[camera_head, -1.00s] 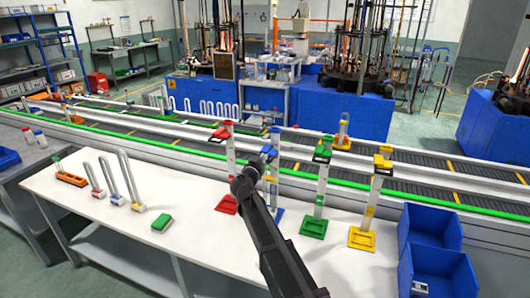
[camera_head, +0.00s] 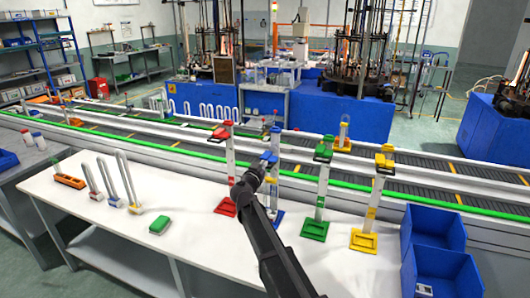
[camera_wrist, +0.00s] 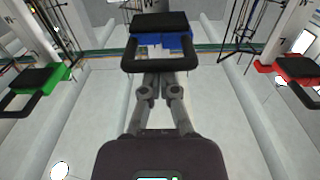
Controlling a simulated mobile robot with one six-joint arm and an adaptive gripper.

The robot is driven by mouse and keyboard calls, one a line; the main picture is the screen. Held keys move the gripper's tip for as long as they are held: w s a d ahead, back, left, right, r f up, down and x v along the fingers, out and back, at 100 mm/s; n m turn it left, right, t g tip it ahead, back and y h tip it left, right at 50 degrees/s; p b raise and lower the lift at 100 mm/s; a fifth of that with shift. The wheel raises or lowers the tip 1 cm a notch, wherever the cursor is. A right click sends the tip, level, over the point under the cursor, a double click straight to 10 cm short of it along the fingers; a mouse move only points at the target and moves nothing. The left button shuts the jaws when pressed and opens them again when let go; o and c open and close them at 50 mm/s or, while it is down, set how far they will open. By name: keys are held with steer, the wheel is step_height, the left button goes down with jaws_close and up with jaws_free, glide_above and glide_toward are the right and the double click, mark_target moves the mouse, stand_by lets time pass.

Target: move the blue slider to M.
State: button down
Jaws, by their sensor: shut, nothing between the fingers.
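The blue slider (camera_head: 268,157) is on the second upright post from the left, above a blue base (camera_head: 279,217) that my arm partly covers. In the wrist view its blue block (camera_wrist: 177,42) shows behind a black loop handle (camera_wrist: 160,64). My gripper (camera_head: 262,165) is shut and empty, just below and in front of the slider. In the wrist view the closed fingertips (camera_wrist: 160,78) are at the handle's near bar; I cannot tell whether they touch. The post's letter marks are too small to read in the head view, so the slider's level is unclear.
The red slider post (camera_head: 229,160) stands left, the green (camera_head: 322,185) and yellow (camera_head: 372,195) posts right. Blue bins (camera_head: 432,229) stand at the table's right end. A green block (camera_head: 159,225) and several U-shaped pieces (camera_head: 127,180) are on the left. A conveyor runs behind.

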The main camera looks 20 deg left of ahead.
steer(key=shift+f+b, duration=0.7)
steer(key=shift+f, duration=0.15)
steer(key=shift+r, duration=0.1)
steer(key=shift+r+p, duration=0.35)
steer(key=shift+p, duration=0.1)
steer(key=shift+r+p, duration=0.35)
steer(key=shift+s, duration=0.1)
steer(key=s, duration=0.9)
steer(key=shift+s+a, duration=0.4)
steer(key=shift+a, duration=0.05)
steer(key=shift+d, duration=0.1)
stand_by(0.4)
